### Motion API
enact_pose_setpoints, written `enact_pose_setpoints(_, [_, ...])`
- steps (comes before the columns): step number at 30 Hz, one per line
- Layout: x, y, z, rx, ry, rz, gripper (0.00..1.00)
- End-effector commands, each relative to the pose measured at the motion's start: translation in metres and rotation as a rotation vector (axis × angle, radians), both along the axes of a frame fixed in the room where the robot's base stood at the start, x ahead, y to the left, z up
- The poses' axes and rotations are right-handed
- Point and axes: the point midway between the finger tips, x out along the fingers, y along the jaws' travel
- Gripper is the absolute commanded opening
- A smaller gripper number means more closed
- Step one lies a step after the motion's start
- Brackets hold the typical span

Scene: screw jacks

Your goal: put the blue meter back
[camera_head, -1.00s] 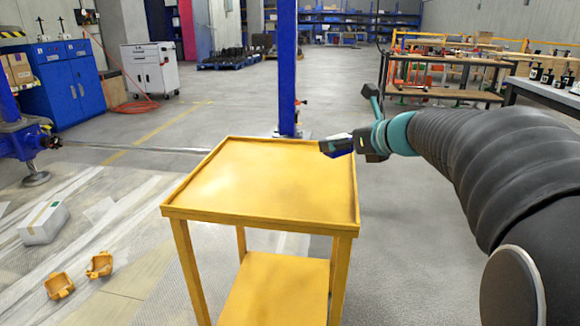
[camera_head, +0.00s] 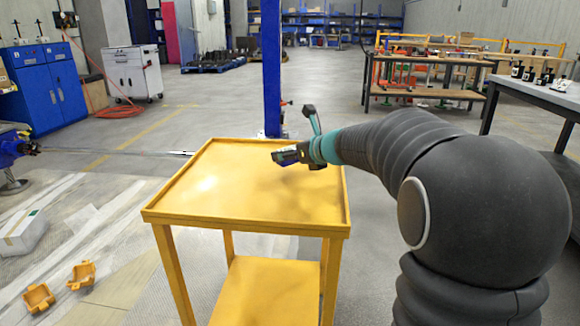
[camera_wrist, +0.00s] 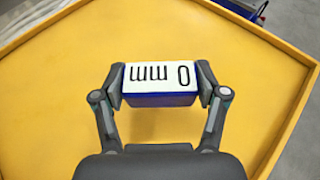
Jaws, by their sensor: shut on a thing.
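The blue meter (camera_wrist: 160,85) is a small block with a white face reading "0 mm", upside down in the wrist view. My gripper (camera_wrist: 161,84) is shut on it, one finger against each short end. Below it in the wrist view is the bare yellow top of the cart (camera_wrist: 60,110). In the head view my gripper (camera_head: 286,157) holds the meter over the right back part of the yellow cart (camera_head: 215,190). The gap between meter and cart top cannot be told exactly.
A blue post (camera_head: 272,70) stands just behind the cart. The cart top has a raised rim and is otherwise empty. Two orange pieces (camera_head: 82,275) and a white box (camera_head: 24,234) lie on the floor at left. A grey table (camera_head: 540,92) stands at right.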

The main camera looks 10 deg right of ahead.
Motion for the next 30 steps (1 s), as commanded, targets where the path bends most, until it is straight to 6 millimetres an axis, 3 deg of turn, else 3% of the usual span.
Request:
enact_pose_setpoints(6, [0.0,0.0,-0.032,0.002,0.003,-0.001,0.24])
enact_pose_setpoints(20, [0.0,0.0,-0.038,0.002,0.001,-0.001,0.24])
enact_pose_setpoints(21, [0.0,0.0,-0.038,0.001,0.002,-0.001,0.77])
enact_pose_setpoints(23, [0.0,0.0,-0.037,0.001,0.002,-0.001,0.92])
enact_pose_setpoints(24, [0.0,0.0,-0.037,0.001,0.002,-0.001,0.97])
enact_pose_setpoints(30, [0.0,0.0,-0.037,0.001,0.002,-0.001,0.97])
